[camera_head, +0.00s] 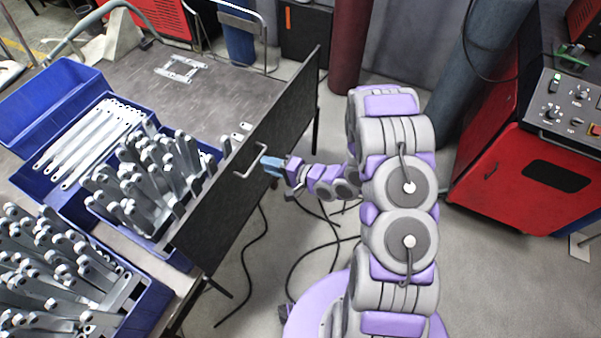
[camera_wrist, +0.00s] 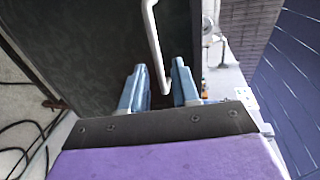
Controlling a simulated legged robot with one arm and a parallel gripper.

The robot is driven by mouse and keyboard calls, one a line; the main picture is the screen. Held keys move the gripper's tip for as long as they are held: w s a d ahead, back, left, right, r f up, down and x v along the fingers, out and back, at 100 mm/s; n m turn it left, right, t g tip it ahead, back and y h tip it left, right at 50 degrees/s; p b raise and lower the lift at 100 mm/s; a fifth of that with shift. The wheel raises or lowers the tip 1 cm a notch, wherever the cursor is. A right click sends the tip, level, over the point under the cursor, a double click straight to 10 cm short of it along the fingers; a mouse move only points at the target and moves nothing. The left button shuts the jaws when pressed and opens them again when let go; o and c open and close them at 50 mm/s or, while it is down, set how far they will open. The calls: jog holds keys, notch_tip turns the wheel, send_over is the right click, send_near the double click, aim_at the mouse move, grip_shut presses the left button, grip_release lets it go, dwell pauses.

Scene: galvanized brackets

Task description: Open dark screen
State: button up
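The dark screen (camera_head: 228,205) is a long upright black panel along the near edge of the workbench. A pale bent-rod handle (camera_head: 250,160) sticks out from its face. My gripper (camera_head: 270,165) is just right of the handle. In the wrist view the blue fingers of my gripper (camera_wrist: 158,88) are apart. The handle (camera_wrist: 155,45) comes down from the top, and its lower end lies between the fingertips. I see no finger clearly pressing on it. The dark screen (camera_wrist: 85,45) fills the upper left behind the fingers.
Blue bins (camera_head: 150,290) full of metal brackets stand on the workbench (camera_head: 215,95) behind the screen. A red machine (camera_head: 500,170) stands at the right. Black cables (camera_head: 262,235) lie on the floor below the screen. The floor (camera_head: 500,290) at lower right is clear.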

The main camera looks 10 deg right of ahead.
jog(key=v, duration=1.1)
jog(key=shift+d, duration=0.3)
jog(key=shift+s+f, duration=0.1)
